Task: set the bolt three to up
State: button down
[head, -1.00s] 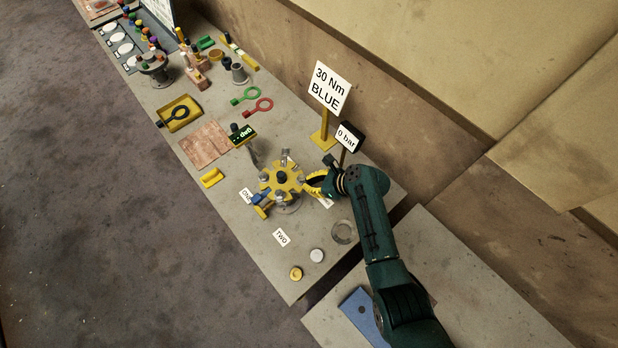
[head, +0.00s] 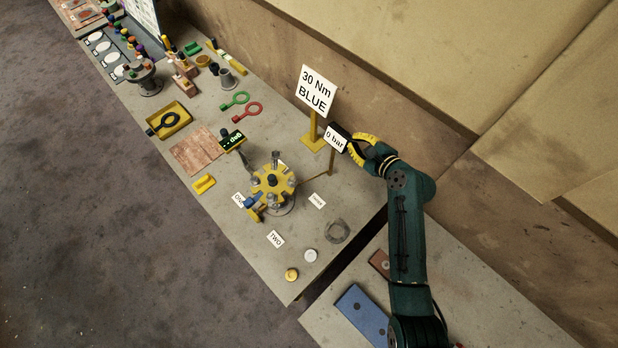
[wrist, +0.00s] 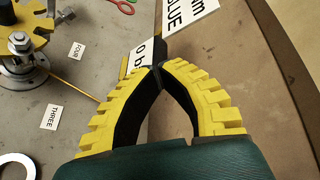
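The yellow star-shaped flange (head: 262,186) stands on the bench with silver bolts around its dark centre. In the wrist view its edge and a silver bolt (wrist: 19,43) show at the top left. The label THREE (wrist: 50,117) lies on the bench right of the flange; it also shows in the head view (head: 317,200). The label FOUR (wrist: 77,51) lies farther back. I cannot tell bolt three's setting. In the head view my gripper (head: 357,145) is beside the gauge, away from the flange.
The 0 bar gauge (head: 336,139) is right by my fingertips. The 30 Nm BLUE sign (head: 316,90) stands behind it on a yellow post. A grey ring (head: 337,231) lies at the bench's near right.

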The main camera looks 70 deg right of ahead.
aim_at(292, 185)
jog(key=a+f+n+t+h+b, duration=0.2)
jog(key=a+f+n+h+b, duration=0.35)
jog(key=a+f+b, duration=1.2)
jog(key=w+d+r+p, duration=0.2)
jog(key=w+d+p, duration=0.3)
jog(key=w, duration=0.6)
jog(key=shift+w+d+r+y+p, duration=0.2)
jog(key=shift+w+d+y+p, duration=0.05)
jog(key=shift+y+p, duration=0.2)
